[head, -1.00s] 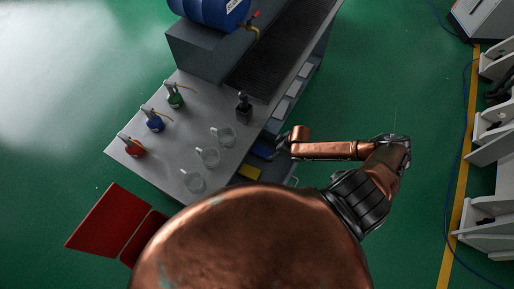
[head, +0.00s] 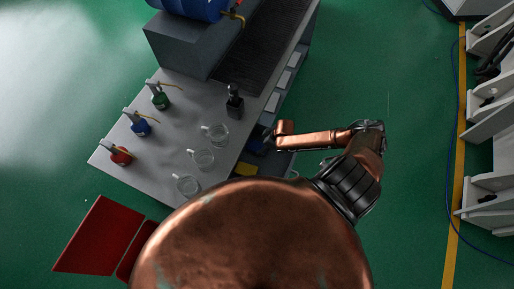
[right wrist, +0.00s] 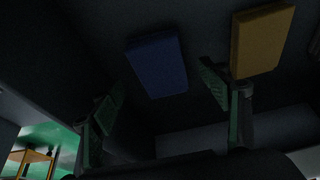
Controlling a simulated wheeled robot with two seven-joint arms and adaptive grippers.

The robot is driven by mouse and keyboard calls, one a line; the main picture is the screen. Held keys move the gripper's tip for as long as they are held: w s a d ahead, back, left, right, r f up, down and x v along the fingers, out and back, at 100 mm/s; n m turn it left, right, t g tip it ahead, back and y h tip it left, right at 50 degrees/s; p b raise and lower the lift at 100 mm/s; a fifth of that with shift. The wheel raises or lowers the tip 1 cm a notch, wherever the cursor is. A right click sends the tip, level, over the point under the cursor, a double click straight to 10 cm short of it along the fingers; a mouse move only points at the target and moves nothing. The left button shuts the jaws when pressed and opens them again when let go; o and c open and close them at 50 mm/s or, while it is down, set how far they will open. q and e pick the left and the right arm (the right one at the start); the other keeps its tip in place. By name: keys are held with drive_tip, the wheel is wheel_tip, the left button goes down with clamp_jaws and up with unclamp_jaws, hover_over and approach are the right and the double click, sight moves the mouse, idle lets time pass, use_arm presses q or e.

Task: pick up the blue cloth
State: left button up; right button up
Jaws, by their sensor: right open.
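The blue cloth (right wrist: 158,65) shows in the right wrist view as a dark blue, folded-looking block in a dim shelf space under the bench. In the head view a bit of blue (head: 257,145) shows at the bench's open side, partly covered by my arm. My right gripper (right wrist: 165,105) is open, with one finger to the left and one to the right, and the cloth lies ahead between and beyond the fingertips. I see no contact. In the head view the right gripper's fingers are hidden at the shelf opening. My left gripper is not in view.
A yellow block (right wrist: 262,40) lies right of the cloth, close beyond the right finger; it also shows in the head view (head: 246,169). The grey bench top (head: 180,110) carries glass mugs and small bottles. Open green floor lies right of my arm.

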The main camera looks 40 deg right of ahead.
sight(259, 147)
drive_tip(key=x, duration=0.3)
drive_tip(key=shift+w+a+f, duration=0.15)
drive_tip(key=shift+f, duration=0.05)
drive_tip(key=c, duration=1.3)
